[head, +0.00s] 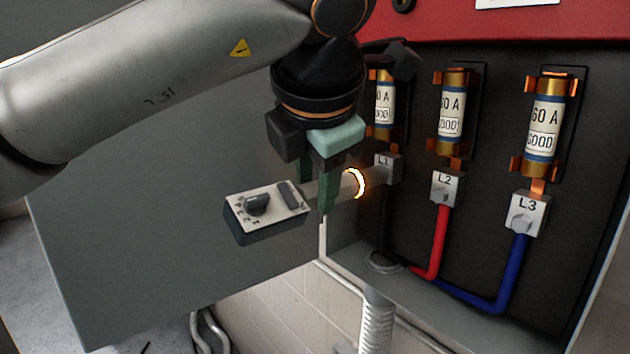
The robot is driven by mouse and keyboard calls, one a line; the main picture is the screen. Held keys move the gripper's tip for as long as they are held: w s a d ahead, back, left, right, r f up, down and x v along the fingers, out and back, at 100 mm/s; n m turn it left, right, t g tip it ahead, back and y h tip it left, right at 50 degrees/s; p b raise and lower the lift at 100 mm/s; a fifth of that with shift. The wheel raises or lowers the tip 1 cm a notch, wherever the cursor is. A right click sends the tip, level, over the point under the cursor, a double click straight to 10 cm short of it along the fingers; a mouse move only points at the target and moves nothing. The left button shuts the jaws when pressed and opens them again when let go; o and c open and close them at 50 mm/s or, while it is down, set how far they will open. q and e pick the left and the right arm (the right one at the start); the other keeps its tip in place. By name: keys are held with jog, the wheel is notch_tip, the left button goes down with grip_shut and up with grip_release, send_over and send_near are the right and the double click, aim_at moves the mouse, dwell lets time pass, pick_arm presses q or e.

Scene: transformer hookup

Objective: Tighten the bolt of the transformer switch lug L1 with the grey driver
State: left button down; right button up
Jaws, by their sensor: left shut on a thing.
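My left gripper (318,185) comes down from the top middle and is shut on the grey driver (268,212). The driver is a grey box with a dial and a switch, and its shaft runs right through the fingers to a glowing ring. Its tip end points at the lug L1 (388,168), a grey block below the left fuse. The bolt of L1 is hidden behind the driver's front end, so I cannot tell whether they touch. My right gripper is not in view.
Lugs L2 (447,188) with a red cable and L3 (527,213) with a blue cable stand to the right, under fuses (452,112) marked 60 A GOOD. An open grey door panel (150,230) is on the left. A conduit (377,318) runs below the cabinet.

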aim_at(283, 196)
pick_arm(q)
jog(key=shift+s+a+b, duration=0.55)
jog(key=shift+a+b, duration=0.15)
jog(key=shift+a, duration=0.05)
jog(key=shift+s+a+b, duration=0.7)
jog(key=shift+s+a, duration=0.05)
jog(key=shift+a, duration=0.3)
